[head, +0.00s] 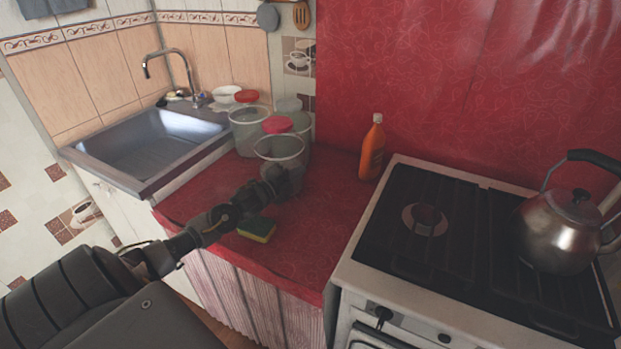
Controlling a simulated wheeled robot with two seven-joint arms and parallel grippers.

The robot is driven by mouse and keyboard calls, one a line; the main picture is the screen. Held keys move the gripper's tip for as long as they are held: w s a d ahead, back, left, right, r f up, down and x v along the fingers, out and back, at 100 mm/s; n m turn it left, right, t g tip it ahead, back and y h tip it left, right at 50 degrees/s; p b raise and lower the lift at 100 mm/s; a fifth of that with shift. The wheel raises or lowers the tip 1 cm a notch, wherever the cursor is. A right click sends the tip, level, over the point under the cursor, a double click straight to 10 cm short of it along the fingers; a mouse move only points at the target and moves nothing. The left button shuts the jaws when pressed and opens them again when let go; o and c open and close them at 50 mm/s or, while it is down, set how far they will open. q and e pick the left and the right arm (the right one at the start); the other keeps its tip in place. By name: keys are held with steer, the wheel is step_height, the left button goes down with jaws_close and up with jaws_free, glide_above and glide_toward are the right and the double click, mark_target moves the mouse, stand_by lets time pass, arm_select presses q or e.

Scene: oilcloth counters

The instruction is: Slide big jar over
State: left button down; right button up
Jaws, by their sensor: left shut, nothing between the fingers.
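Several clear jars stand grouped on the red oilcloth counter (320,225) beside the sink. The front big jar (281,148) is wide, see-through and seems to have no lid. My left gripper (281,181) is shut and empty, low at the front jar's near side. It covers part of the jar's lower wall; I cannot tell whether it touches. My right gripper is out of view.
A yellow-green sponge (257,229) lies near the counter's front edge. An orange bottle (371,150) stands by the stove (430,225), which holds a kettle (560,235). A red lid (277,124) shows among the jars. The counter right of the front jar is clear.

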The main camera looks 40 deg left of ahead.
mark_target(263, 170)
arm_select(q)
steer(key=a, duration=0.3)
steer(key=s+a, duration=0.1)
steer(key=a, duration=0.2)
steer(key=s+a+b, duration=0.1)
steer(key=a, duration=0.2)
steer(key=shift+s+a+f, duration=0.1)
steer(key=shift+s+a, duration=0.05)
steer(key=shift+a, duration=0.1)
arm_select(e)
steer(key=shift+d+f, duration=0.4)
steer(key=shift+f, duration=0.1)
arm_select(q)
steer(key=shift+d, duration=0.1)
